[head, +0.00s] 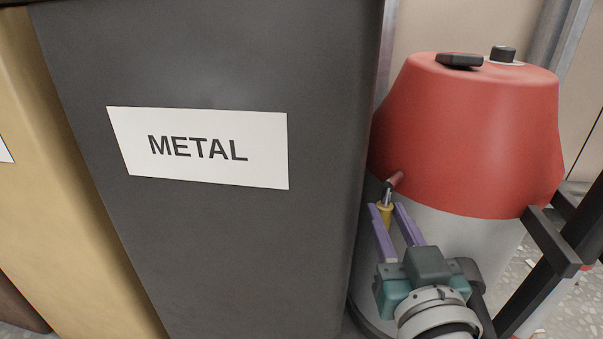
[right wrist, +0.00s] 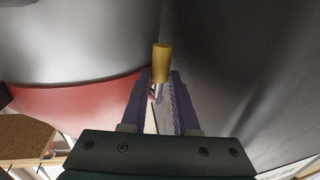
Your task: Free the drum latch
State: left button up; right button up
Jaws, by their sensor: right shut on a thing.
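The drum (head: 455,140) stands at the right of the head view, with a red top and a pale grey lower body. The drum latch (head: 385,212) is on its left side, with a yellow sleeve, a metal part and a red tip (head: 396,179). My right gripper (head: 386,208) has its purple fingers on either side of the latch and is shut on it. In the right wrist view the yellow sleeve (right wrist: 161,63) shows just beyond the fingertips (right wrist: 160,80). My left gripper is not in view.
A dark grey bin (head: 220,240) labelled METAL stands close to the drum's left, leaving a narrow gap. A tan bin (head: 60,200) is further left. Dark bars (head: 550,242) stand at the drum's right. Two black fittings (head: 459,61) sit on the drum's top.

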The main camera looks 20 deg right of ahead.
grip_shut()
dwell(0.8)
